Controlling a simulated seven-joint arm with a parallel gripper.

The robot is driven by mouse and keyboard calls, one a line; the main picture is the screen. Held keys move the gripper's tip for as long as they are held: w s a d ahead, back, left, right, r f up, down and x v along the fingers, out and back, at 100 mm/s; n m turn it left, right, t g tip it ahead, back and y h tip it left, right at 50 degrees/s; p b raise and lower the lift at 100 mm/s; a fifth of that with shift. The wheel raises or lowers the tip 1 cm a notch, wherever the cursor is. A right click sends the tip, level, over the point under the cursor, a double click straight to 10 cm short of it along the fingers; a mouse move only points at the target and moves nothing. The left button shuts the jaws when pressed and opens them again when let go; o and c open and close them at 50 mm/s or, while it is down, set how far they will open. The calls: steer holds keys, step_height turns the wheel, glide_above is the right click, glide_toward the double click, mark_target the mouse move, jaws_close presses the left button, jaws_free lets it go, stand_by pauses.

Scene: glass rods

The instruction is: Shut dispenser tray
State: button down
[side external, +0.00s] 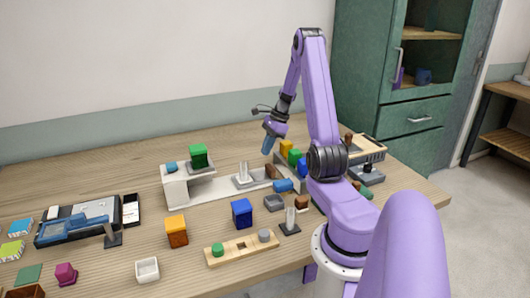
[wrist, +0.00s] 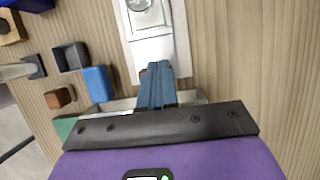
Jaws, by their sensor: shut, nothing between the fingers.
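My gripper (side external: 269,142) hangs above the middle of the table, its blue fingers pointing down. In the wrist view the fingers (wrist: 156,84) are together with nothing between them, over the near end of a long white strip (wrist: 154,55). In the side view this strip (side external: 225,190) runs between a white raised stand at left and a pale upright-walled fixture (side external: 283,163) at right. A grey metal piece (side external: 244,181) with upright prongs sits on the strip. I cannot tell surely which part is the dispenser tray; the fingers hide part of the strip's near end.
Green (side external: 198,155) and blue blocks top the white stand (side external: 176,190). Yellow, green and blue blocks crowd the pale fixture. A blue block (side external: 283,185), a grey open box (side external: 274,203) and a rod holder (side external: 290,226) stand in front. The table behind the strip is clear.

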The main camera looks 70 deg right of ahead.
mark_target(255, 176)
steer(key=x, duration=0.8)
steer(key=shift+f, duration=0.1)
steer(key=w+a, duration=0.8)
steer(key=shift+w+a, duration=0.15)
steer(key=shift+a, duration=0.1)
